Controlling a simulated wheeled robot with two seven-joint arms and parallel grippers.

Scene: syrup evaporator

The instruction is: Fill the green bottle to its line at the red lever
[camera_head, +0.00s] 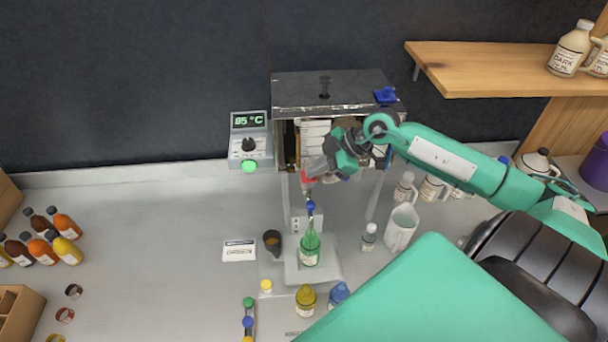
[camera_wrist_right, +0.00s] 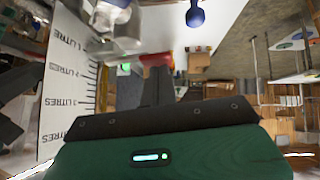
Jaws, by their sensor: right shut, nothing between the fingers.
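The green bottle (camera_head: 309,249) stands upright on a pale platform under the evaporator. A blue-tipped piece (camera_head: 311,207) is right above its neck. I cannot make out its fill line or the level inside. The red lever (camera_head: 308,177) is on the front of the evaporator (camera_head: 330,93), above the bottle. My right gripper (camera_head: 316,168) is shut and empty, right at the red lever; I cannot tell whether it touches it. The shut fingers show in the right wrist view (camera_wrist_right: 158,85), with a red patch close by. My left gripper is not in view.
A temperature display (camera_head: 248,121) reads 95 °C left of the evaporator. A dark cup (camera_head: 272,242), a yellow bottle (camera_head: 306,298) and a blue bottle (camera_head: 339,292) stand around the platform. A clear jug (camera_head: 401,228) stands to the right. The counter left of the card (camera_head: 239,250) is mostly clear.

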